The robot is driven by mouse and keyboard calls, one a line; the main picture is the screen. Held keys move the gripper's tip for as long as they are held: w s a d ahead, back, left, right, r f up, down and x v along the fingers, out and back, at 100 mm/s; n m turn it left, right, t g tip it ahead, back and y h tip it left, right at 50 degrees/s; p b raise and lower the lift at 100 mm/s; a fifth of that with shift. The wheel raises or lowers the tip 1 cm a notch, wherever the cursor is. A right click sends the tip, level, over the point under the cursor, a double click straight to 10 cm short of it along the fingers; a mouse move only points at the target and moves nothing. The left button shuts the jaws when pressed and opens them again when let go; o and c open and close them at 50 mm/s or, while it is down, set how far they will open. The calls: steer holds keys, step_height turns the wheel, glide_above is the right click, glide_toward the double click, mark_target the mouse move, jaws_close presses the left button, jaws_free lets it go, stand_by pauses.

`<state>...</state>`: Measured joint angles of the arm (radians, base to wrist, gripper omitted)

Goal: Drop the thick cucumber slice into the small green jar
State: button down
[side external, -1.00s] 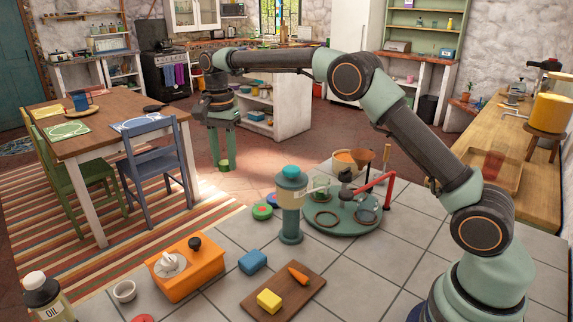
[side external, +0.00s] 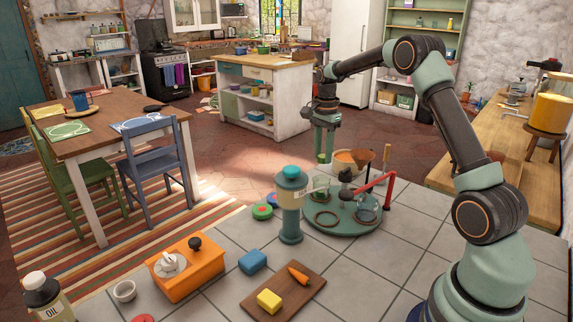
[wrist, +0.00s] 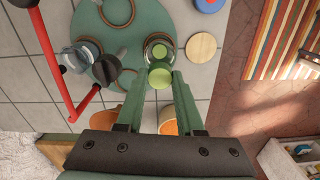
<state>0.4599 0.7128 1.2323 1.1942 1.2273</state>
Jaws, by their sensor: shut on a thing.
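My gripper (side external: 323,157) is shut on the thick light green cucumber slice (wrist: 160,77). It holds the slice at its fingertips in the wrist view; the slice also shows small in the side view (side external: 322,158). The small green jar (side external: 320,186) is clear glass with a green tint, standing at the left of the round green turntable. In the wrist view the jar (wrist: 158,46) lies just beyond the slice, which partly covers its near side. The slice is in the air, above the level of the jar.
A round wooden disc (wrist: 201,46) lies beside the jar.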

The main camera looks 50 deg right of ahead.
steer(key=shift+f, duration=2.45)
steer(key=shift+f, duration=0.35)
steer(key=shift+c, duration=2.3)
jaws_free()
steer(key=shift+r, duration=0.1)
steer(key=shift+r, duration=3.4)
